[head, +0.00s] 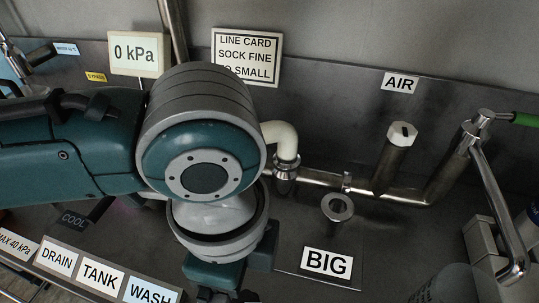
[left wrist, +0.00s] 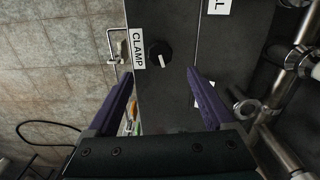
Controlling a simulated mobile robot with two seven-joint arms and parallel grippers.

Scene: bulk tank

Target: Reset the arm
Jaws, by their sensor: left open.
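My left arm (head: 200,150), teal and grey, comes in from the left of the head view and fills its middle. Its rounded joint hides part of the panel behind it. In the left wrist view my left gripper (left wrist: 158,72) has two purple fingers spread wide apart with nothing held between them. Beyond the fingertips is a dark panel (left wrist: 178,20) with a black knob (left wrist: 160,54) and a CLAMP label (left wrist: 137,48). The fingertips appear apart from the knob. My right gripper shows in neither view.
Steel piping (head: 320,178) and a tube labelled AIR (head: 399,83) stand right of my arm. A ring fitting (head: 338,207) sits behind the BIG label (head: 327,262). A bent steel handle (head: 500,210) is at far right. DRAIN, TANK and WASH labels (head: 101,276) line the lower left.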

